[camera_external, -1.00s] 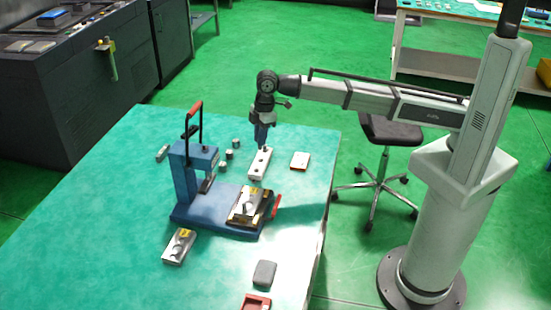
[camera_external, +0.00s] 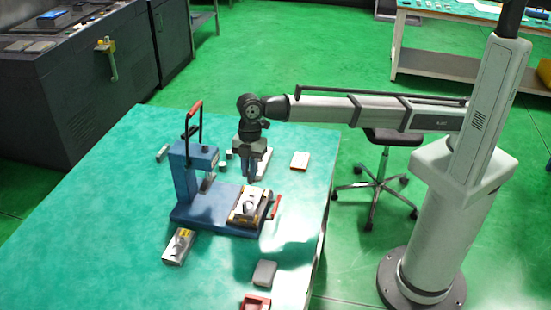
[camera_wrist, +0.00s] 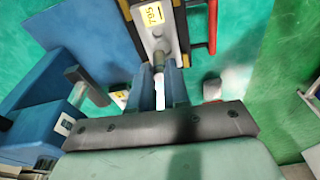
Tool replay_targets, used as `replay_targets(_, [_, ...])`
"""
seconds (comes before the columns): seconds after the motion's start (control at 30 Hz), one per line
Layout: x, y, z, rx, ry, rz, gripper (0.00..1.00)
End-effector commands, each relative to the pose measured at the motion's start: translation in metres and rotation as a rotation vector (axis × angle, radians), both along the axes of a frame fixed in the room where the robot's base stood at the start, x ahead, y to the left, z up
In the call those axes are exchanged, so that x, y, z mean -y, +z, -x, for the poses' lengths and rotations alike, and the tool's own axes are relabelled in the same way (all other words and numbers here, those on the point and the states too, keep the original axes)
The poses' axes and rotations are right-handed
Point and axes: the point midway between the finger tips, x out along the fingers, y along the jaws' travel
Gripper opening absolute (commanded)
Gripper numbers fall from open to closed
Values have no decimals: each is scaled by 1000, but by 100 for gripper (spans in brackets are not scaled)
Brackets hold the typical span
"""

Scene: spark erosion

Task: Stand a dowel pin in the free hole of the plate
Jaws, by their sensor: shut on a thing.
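The metal plate (camera_external: 245,212) with a dark raised part lies in the holder on the blue press base; its yellow label shows in the wrist view (camera_wrist: 155,22). My gripper (camera_external: 250,177) is just behind and above the plate, pointing down. In the wrist view its two blue fingers (camera_wrist: 159,88) are shut on a light grey dowel pin (camera_wrist: 158,66), whose far end appears close to the plate's near end. I cannot tell whether pin and plate touch. The free hole is not clearly visible. A pale block (camera_external: 265,160) stands partly hidden behind my gripper.
The blue press (camera_external: 183,175) with its red-gripped lever (camera_external: 195,108) rises left of my gripper. A red handle (camera_external: 274,207) sits right of the plate. The table's (camera_external: 110,220) left side is clear.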

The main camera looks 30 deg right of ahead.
Motion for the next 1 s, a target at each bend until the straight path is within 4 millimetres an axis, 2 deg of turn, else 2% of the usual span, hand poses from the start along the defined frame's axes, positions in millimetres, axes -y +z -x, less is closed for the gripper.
replay_targets(0.2, [1,-1,0,7,77,-5,0])
replay_targets(0.47, [1,-6,0,8,81,-5,0])
replay_targets(1.0, [1,-34,0,8,80,-5,0])
